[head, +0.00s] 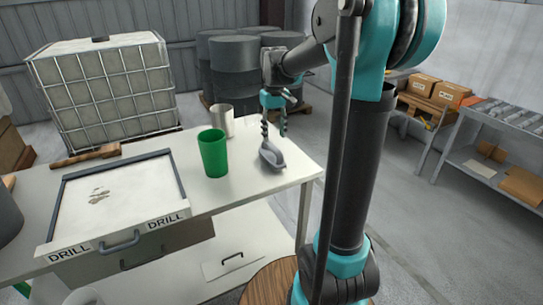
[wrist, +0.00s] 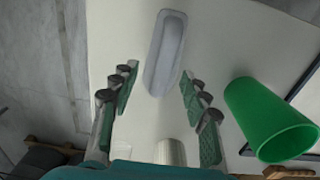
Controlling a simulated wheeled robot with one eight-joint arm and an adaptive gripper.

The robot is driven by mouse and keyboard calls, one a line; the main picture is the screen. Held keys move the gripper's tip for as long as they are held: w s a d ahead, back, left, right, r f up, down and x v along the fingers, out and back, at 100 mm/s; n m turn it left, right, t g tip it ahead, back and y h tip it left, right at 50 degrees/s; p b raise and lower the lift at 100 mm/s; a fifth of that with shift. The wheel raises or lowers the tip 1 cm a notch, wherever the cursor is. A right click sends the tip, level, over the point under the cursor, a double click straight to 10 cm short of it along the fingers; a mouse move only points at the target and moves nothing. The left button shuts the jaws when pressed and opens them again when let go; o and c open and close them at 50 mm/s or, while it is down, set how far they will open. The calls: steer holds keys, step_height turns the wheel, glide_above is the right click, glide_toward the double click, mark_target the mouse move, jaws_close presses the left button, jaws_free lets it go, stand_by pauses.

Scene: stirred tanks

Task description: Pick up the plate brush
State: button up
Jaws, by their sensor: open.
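A grey, elongated piece with rounded ends and a raised rim (head: 271,156) lies on the white table near its right edge. I take it to be the plate brush, though no bristles can be made out. In the wrist view it (wrist: 165,50) lies lengthwise, with its near end between and just beyond the fingertips. My gripper (head: 273,130) is above it, pointing down. In the wrist view my gripper (wrist: 158,85) is open and empty, one finger on each side. I cannot tell the exact height left between fingertips and piece.
A green cup (head: 213,154) stands close left of the grey piece, with a metal cup (head: 222,120) behind it. The table's right edge (head: 312,174) is near.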

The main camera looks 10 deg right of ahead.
mark_target(273, 145)
steer(key=shift+s+a+f, duration=0.1)
steer(key=shift+a+f, duration=0.1)
steer(key=shift+f, duration=1.35)
steer(key=shift+s+a+f, duration=0.1)
steer(key=shift+a+f, duration=0.05)
steer(key=shift+f, duration=1.35)
jaws_close()
